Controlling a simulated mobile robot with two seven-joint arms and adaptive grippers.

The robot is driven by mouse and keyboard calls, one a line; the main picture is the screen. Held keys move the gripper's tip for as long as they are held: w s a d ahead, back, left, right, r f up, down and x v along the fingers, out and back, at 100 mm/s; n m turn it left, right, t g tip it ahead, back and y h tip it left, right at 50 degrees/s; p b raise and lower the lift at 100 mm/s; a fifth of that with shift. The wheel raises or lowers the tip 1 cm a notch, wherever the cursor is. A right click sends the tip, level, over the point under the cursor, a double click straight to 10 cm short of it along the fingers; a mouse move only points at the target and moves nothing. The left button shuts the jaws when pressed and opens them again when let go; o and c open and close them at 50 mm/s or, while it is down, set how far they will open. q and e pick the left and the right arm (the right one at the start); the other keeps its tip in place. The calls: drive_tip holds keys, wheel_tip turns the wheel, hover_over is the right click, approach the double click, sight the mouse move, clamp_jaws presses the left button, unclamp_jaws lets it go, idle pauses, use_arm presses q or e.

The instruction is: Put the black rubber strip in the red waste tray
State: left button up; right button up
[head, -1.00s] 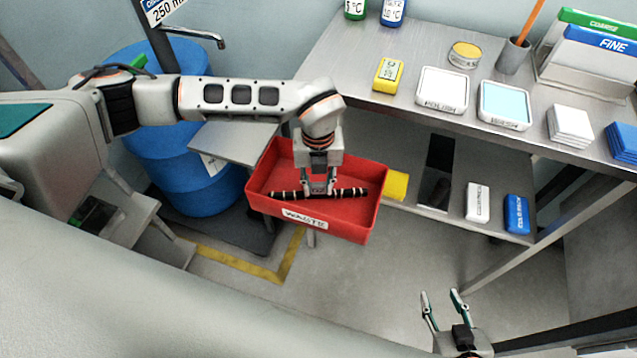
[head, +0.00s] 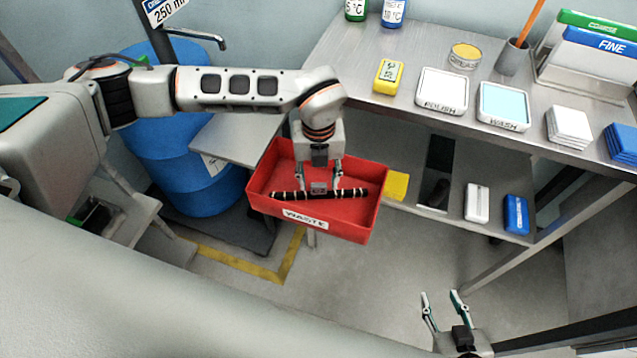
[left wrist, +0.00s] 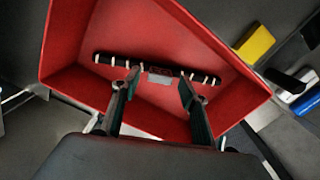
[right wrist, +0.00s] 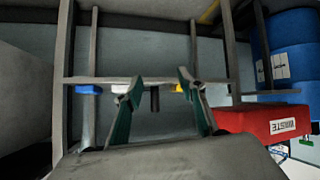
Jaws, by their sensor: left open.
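The black rubber strip (head: 345,194), with pale bands and a grey middle piece, lies inside the red waste tray (head: 340,227). In the left wrist view the strip (left wrist: 215,80) lies across the floor of the red tray (left wrist: 75,85). My left gripper (head: 320,188) points down into the tray, its fingers spread and apart from the strip. In the left wrist view the open left fingers (left wrist: 158,80) stand either side of the strip's grey middle. My right gripper (head: 442,293) is open and empty at the lower right, away from the tray.
A blue drum (head: 185,180) stands left of the tray. A steel bench (head: 420,115) at the right holds bottles, a polish tray (head: 442,88) and a wash tray (head: 503,103). Its lower shelf holds a white block (head: 477,202) and a blue block (head: 516,213). The floor before the tray is clear.

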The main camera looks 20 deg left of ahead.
sight(319, 185)
use_arm(q)
wheel_tip(319, 185, up, 10)
drive_tip(key=shift+p, duration=0.4)
drive_tip(key=shift+s+f, duration=0.1)
drive_tip(key=shift+f, duration=0.1)
